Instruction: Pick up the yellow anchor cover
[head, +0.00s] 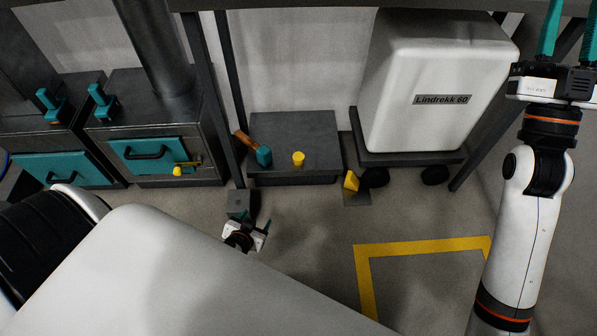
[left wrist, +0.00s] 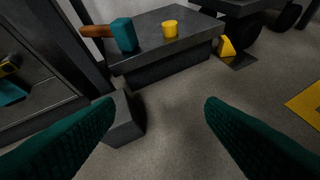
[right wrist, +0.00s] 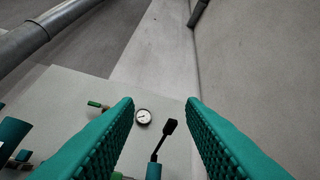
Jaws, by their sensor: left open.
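A short yellow cylinder, which looks like the anchor cover (head: 298,159), stands on a low dark platform (head: 315,130). It also shows in the left wrist view (left wrist: 170,28), near the top. A hammer with a teal head (head: 264,156) and wooden handle lies left of it on the same platform. My left gripper (head: 250,228) is open and empty, low over the floor in front of the platform and apart from the cylinder. Its teal fingers (left wrist: 160,108) frame bare floor. My right gripper (right wrist: 161,102) is open and empty, raised at the right, with its fingers pointing up.
A dark block (head: 240,203) stands on the floor just beyond my left gripper. A yellow wedge (head: 351,181) lies by the wheels of a white wheeled bin (head: 425,95).

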